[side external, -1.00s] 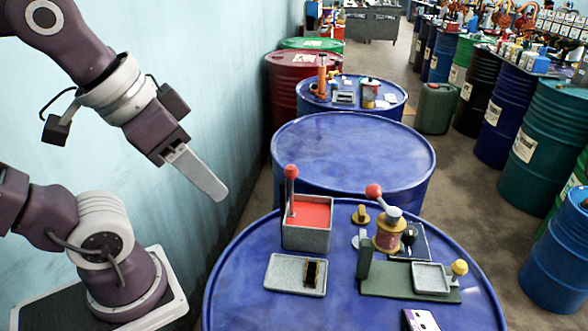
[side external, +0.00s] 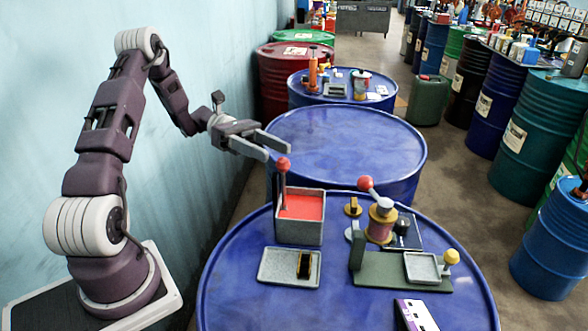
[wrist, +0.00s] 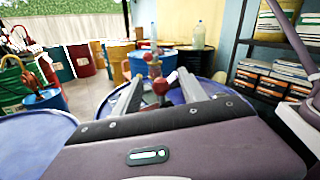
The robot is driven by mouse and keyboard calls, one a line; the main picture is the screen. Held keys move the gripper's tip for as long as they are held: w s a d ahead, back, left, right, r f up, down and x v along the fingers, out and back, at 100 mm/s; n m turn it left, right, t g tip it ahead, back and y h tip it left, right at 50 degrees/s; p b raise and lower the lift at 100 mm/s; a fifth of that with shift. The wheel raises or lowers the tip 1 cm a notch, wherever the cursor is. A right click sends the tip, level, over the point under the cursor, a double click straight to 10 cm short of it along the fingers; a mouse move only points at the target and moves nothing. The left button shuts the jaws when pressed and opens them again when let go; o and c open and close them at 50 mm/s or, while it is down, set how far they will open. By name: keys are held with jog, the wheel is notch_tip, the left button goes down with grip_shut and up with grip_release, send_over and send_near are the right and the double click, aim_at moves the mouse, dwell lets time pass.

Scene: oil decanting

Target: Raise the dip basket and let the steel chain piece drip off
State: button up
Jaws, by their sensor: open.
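A grey square tank (side external: 299,232) full of red liquid (side external: 300,205) stands on the near blue drum. The dip basket's upright handle with a red ball knob (side external: 283,163) rises from its left side. The basket itself and any steel chain piece in it are hidden below the liquid. My gripper (side external: 277,149) is open and empty, with its fingers pointing toward the knob, just above and behind it. In the wrist view a red knob (wrist: 160,87) shows between the two fingers.
A grey tray (side external: 274,270) with a black and yellow piece (side external: 304,265) lies in front of the tank. A green-based lever device (side external: 380,270) with a red knob stands to the right. A white and purple box (side external: 417,315) lies near the front. The second blue drum (side external: 345,140) has a bare top.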

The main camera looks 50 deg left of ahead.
aim_at(289, 167)
jog(key=d, duration=0.2)
jog(key=w+d+f, duration=0.1)
jog(key=d, duration=0.1)
jog(key=d+f, duration=0.1)
jog(key=d, duration=0.2)
jog(key=shift+w, duration=0.15)
grip_shut()
dwell(1.2)
